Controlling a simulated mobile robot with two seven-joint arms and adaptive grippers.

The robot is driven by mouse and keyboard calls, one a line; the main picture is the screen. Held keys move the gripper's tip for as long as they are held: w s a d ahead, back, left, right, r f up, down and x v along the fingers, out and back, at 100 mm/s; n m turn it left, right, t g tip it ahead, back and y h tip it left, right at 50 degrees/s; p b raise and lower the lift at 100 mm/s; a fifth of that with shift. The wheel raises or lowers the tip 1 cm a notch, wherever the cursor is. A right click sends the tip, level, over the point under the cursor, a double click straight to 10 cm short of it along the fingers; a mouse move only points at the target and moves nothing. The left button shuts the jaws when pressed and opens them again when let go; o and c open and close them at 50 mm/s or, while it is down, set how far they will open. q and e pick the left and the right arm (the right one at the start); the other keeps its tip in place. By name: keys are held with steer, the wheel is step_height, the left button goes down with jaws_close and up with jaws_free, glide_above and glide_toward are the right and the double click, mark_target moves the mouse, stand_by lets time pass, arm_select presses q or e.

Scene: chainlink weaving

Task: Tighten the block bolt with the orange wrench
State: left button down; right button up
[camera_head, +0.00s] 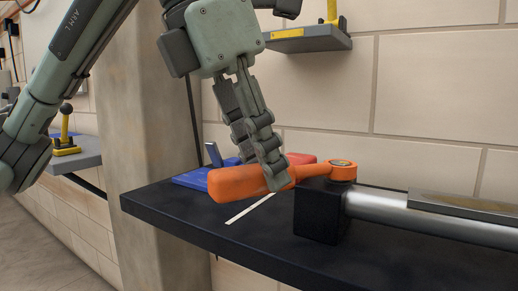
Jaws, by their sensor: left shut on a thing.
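The orange wrench (240,184) lies level above the dark shelf, its thick handle to the left and its ring head (343,171) to the right. The ring head sits on top of the black block (320,210), around the place of the bolt; the bolt itself is mostly hidden by the head. My left gripper (274,178) points down and is shut on the wrench near the middle, between handle and head. My right gripper does not show.
The dark shelf (175,215) runs along a brick wall. A metal bar (400,212) extends right from the block. A blue item (190,179) and a red item (300,158) lie behind the wrench. A concrete pillar (150,110) stands at the left. A small shelf (310,44) hangs above.

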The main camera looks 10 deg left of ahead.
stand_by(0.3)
arm_select(q)
steer(key=shift+r+p, duration=2.8)
steer(key=shift+r, duration=0.7)
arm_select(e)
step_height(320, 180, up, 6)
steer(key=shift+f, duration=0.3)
arm_select(q)
steer(key=shift+s+d, duration=0.15)
steer(key=shift+d, duration=0.05)
steer(key=s+d+n+t+y+b, duration=0.1)
steer(key=s+d+n+y+b, duration=0.1)
steer(key=d+n, duration=0.8)
steer(key=shift+s+d+n+y, duration=0.4)
steer(key=shift+s+n+y, duration=0.2)
steer(key=shift+n+y, duration=0.5)
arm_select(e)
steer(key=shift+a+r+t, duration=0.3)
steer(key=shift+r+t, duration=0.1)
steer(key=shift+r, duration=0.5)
